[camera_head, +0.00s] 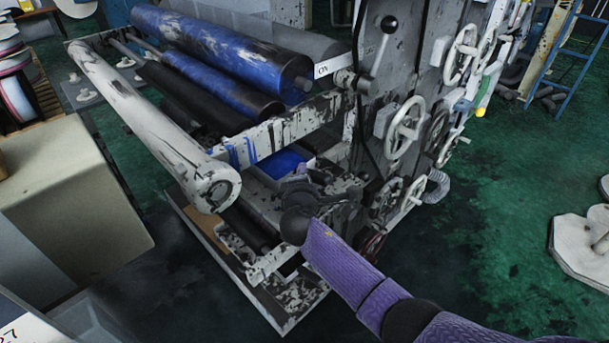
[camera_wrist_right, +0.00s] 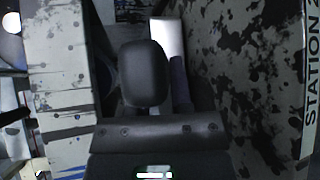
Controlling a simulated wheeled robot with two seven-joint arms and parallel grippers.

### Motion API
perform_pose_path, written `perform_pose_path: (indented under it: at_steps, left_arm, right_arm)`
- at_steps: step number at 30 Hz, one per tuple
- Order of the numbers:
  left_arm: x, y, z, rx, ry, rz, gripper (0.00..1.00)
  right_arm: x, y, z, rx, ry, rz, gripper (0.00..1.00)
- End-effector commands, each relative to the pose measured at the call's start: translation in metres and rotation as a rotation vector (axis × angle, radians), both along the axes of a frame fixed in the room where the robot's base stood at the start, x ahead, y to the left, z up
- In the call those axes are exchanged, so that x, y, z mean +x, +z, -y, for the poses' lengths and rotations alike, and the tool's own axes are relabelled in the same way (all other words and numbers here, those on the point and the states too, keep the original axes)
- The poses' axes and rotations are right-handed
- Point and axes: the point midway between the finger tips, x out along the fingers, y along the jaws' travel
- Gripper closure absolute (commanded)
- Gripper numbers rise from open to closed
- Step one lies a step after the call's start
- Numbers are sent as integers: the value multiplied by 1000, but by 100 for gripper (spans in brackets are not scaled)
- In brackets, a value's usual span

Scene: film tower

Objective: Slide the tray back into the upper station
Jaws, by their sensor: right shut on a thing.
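The tray (camera_head: 282,162) shows as a blue surface low between the rollers' side frames of the machine. My right gripper (camera_head: 312,188) is at the machine's near end, just in front of the tray, with my purple arm coming in from the lower right. It is shut on the tray, though the head view hides the grip itself. In the right wrist view, a dark rounded finger (camera_wrist_right: 145,75) stands in front of a pale upright piece that I cannot identify. The upper station (camera_head: 345,85) is the spattered grey frame with rollers. My left gripper is not in view.
A pale roller (camera_head: 150,125) sticks out at the left, above the tray's level. Several handwheels (camera_head: 404,127) line the grey side panel at right. In the right wrist view, a spattered panel (camera_wrist_right: 245,80) marked "STATION 2" stands close. Green floor (camera_head: 480,210) is open at right.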

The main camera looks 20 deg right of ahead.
Motion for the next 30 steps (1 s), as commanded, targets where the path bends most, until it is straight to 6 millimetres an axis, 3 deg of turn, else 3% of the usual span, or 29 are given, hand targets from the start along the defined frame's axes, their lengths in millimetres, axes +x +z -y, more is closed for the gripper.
perform_pose_path:
  at_steps: [1, 2, 7, 17, 30]
  left_arm:
    - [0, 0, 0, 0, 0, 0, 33]
    - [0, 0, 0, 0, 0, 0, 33]
    - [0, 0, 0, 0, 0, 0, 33]
    - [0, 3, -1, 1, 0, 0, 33]
    - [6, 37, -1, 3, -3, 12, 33]
  right_arm:
    - [0, 1, 0, 1, 0, 1, 100]
    - [0, 0, 0, 1, 0, 1, 68]
    - [0, 0, 0, 0, 0, 1, 33]
    - [-4, 1, -1, -1, 0, -1, 33]
    - [-78, 23, -35, 1, 2, 0, 33]
